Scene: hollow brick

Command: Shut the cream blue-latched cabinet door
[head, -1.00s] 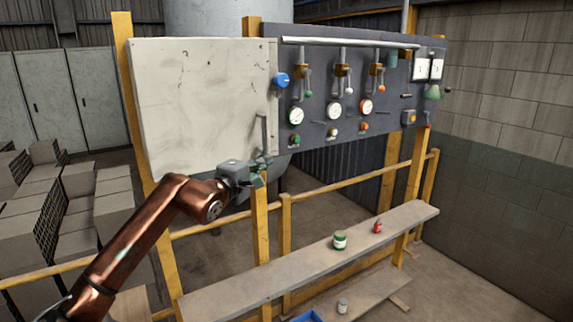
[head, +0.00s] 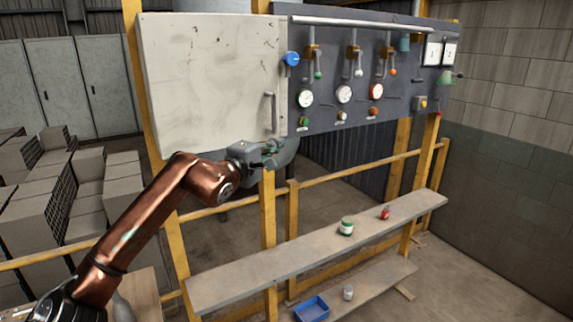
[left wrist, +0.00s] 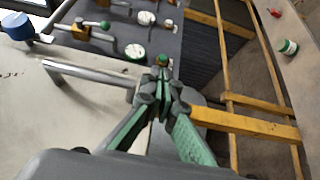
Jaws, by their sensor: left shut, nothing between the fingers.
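The cream cabinet door (head: 210,85) stands at the left of the dark panel in the head view. A grey bar handle (head: 270,112) is low near its right edge. The blue latch knob (head: 291,58) sits just right of that edge. The door looks nearly in line with the panel; I cannot tell whether it is fully shut. My left gripper (head: 276,149) is shut and empty, just below the door's lower right corner. In the left wrist view its fingertips (left wrist: 163,72) meet beside the handle (left wrist: 90,75), with no clear contact. My right gripper is not in view.
The dark panel (head: 400,80) carries gauges, valves and switches right of the door. A yellow post (head: 267,215) and rail stand below my gripper. A shelf (head: 260,268) with a green-and-white can (head: 346,226) and a red item (head: 385,212) lies lower right.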

